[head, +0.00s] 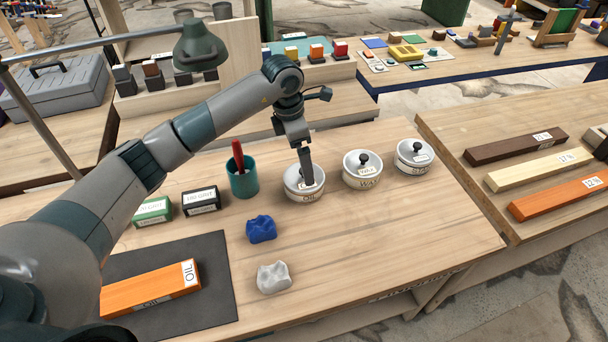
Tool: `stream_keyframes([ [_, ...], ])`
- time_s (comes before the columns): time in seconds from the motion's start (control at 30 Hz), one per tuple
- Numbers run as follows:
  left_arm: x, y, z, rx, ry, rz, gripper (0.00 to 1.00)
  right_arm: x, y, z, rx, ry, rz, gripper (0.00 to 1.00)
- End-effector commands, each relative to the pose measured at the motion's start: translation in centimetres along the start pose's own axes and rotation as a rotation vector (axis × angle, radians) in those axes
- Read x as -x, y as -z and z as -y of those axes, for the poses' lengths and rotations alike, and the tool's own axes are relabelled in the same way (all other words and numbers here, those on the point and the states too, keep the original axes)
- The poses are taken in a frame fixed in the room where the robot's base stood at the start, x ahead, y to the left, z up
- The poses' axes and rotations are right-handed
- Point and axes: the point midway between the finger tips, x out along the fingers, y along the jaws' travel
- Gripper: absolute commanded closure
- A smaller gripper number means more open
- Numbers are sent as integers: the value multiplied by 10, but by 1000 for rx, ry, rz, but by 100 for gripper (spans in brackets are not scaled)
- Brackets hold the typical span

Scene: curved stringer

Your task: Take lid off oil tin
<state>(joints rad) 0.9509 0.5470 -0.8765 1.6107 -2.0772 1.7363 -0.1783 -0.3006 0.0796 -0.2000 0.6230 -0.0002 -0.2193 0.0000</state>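The oil tin (299,195) is a round, light tin with a pale lid, leftmost in a row of similar tins on the wooden bench. Its front label is partly hidden. My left gripper (309,181) points down at the top of this tin, its fingers over the middle of the lid. The lid's knob is hidden behind the fingers, so I cannot tell whether they grip it. The lid looks seated on the tin. My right gripper is not in view.
Two tins with dark-knobbed lids, a middle one (362,182) and a right one (414,168), stand to the right. A teal cup (243,183) with a red-handled tool is close on the left. Blue (261,229) and white (273,278) cloths lie in front. The bench's front right is clear.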

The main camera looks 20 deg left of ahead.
Motion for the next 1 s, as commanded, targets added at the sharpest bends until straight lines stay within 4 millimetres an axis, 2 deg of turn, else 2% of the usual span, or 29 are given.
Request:
stream_keyframes([
  [0.37,-4,0,1,0,2,-1,0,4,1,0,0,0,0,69],
  [0.6,-26,1,3,0,4,-2,0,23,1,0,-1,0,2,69],
  [0.8,-49,2,2,0,2,-1,0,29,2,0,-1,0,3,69],
  [1.0,-52,2,1,-1,0,0,0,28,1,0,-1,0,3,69],
])
